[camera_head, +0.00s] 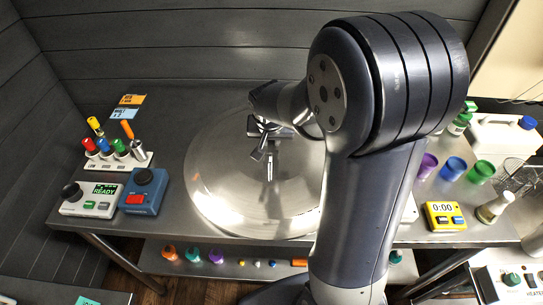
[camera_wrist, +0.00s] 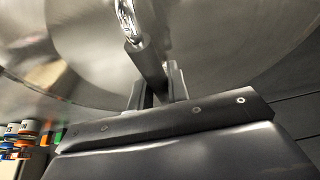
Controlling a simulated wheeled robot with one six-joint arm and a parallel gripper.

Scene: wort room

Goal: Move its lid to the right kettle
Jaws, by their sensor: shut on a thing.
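A large round shiny metal lid (camera_head: 235,205) lies level over the middle of the steel table in the head view. My gripper (camera_head: 266,153) is above its centre, shut on the lid's handle. In the wrist view my gripper's fingers (camera_wrist: 158,88) close on the dark handle (camera_wrist: 150,62), with a bright metal ring (camera_wrist: 127,20) beyond it. The lid's brushed metal (camera_wrist: 220,45) fills most of that view. No kettle can be made out; the lid and my arm hide what is beneath and behind. I cannot tell the lid's height above the table.
On the steel table (camera_head: 180,112), left, are a READY device (camera_head: 90,199), a blue device (camera_head: 143,190) and a rack of colored-topped tools (camera_head: 118,158). Right are a yellow timer (camera_head: 444,215), colored cups (camera_head: 453,168) and a white jug (camera_head: 500,140). A lower shelf (camera_head: 205,266) holds small items.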

